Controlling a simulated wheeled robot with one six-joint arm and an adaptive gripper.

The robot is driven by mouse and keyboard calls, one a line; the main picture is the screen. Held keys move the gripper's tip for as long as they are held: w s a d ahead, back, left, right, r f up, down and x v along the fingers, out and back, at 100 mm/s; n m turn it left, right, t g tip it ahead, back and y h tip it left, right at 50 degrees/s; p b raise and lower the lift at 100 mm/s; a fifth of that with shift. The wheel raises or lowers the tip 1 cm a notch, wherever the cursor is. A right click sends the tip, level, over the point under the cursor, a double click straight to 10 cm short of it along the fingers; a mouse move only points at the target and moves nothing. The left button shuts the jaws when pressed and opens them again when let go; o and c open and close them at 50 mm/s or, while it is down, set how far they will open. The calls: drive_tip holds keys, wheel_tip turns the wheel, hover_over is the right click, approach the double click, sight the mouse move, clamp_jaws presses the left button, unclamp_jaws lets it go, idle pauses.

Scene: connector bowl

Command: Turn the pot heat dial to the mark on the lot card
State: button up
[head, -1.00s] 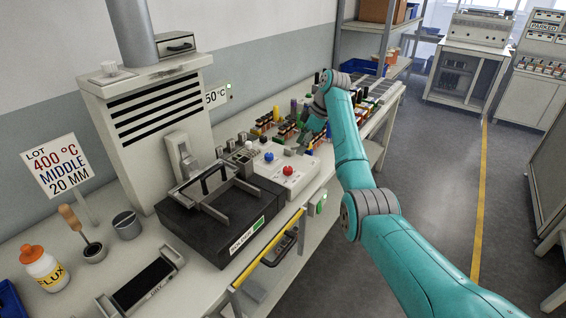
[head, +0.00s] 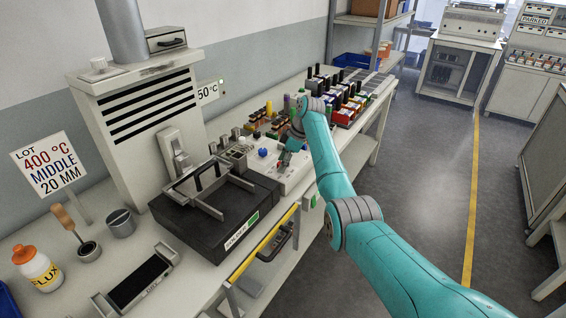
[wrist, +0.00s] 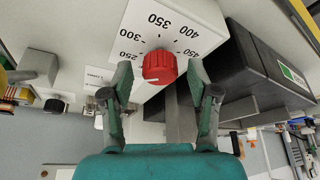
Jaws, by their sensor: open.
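The lot card (head: 48,165) stands at left in the head view and reads 400 °C, MIDDLE, 20 MM. The red heat dial (wrist: 159,66) is on a white control box (wrist: 195,22), with marks from 250 to 450 around it in the wrist view. A pale pointer line on the dial appears to lie on the 250 side, away from 400. My gripper (wrist: 160,76) is open, with one finger on each side of the dial; contact is not visible. In the head view my gripper (head: 286,150) largely hides the dial.
The black pot unit (head: 215,222) sits beside the control box, with a metal frame on top. A blue knob (head: 262,152) is on the same box. Several connectors and bins stand behind. A flux bottle (head: 38,268) is at front left.

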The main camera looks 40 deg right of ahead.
clamp_jaws()
drive_tip(key=shift+m, duration=0.3)
